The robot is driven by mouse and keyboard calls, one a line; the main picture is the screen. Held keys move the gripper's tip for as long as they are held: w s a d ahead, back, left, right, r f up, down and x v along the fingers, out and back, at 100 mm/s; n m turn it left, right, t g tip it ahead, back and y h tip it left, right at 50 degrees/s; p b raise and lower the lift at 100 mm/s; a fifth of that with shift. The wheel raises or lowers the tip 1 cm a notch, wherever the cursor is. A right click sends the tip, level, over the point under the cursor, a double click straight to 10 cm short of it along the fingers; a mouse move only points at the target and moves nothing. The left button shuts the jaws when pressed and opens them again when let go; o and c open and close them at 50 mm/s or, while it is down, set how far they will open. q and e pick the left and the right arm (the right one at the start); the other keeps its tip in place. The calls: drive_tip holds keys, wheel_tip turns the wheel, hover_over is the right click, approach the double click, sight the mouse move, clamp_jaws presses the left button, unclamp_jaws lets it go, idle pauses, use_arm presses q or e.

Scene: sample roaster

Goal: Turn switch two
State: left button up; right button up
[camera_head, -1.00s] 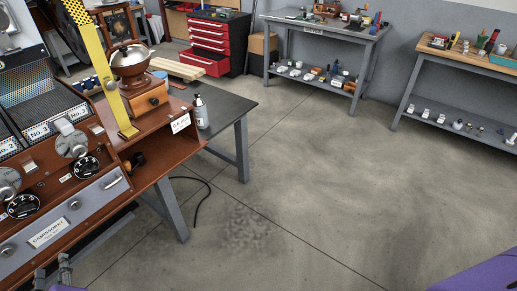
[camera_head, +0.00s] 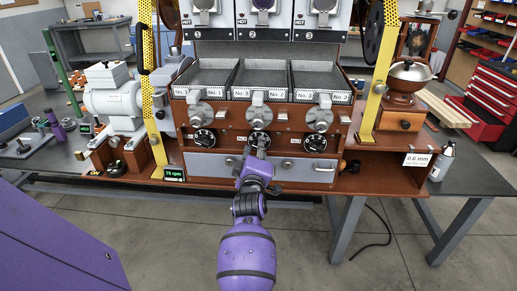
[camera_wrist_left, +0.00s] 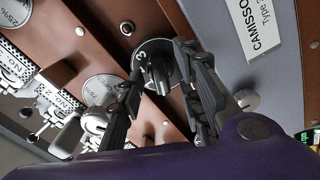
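Three black numbered switches sit in a row on the brown front of the roaster: a left one (camera_head: 203,138), the middle one, switch two (camera_head: 259,139), and a right one (camera_head: 315,143). My left gripper (camera_head: 257,154) reaches up from below to the middle switch and partly covers it. In the left wrist view the black switch (camera_wrist_left: 151,46) has its knob (camera_wrist_left: 160,72) between the two fingers of my left gripper (camera_wrist_left: 159,58). The fingers are spread apart, one on each side of the knob; whether either touches it is unclear. My right gripper is not in view.
A grey drawer panel (camera_head: 215,166) lies just below the switches. Silver levers, such as the middle one (camera_head: 258,115), stick out above them. Yellow posts (camera_head: 380,70) stand at both sides. A grinder (camera_head: 407,88) stands at the right.

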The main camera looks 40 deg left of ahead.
use_arm(q)
drive_tip(key=shift+w+a, duration=0.25)
drive_tip(key=shift+w, duration=0.1)
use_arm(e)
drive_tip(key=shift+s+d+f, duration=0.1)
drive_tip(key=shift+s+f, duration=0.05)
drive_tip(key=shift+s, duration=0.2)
use_arm(q)
clamp_jaws()
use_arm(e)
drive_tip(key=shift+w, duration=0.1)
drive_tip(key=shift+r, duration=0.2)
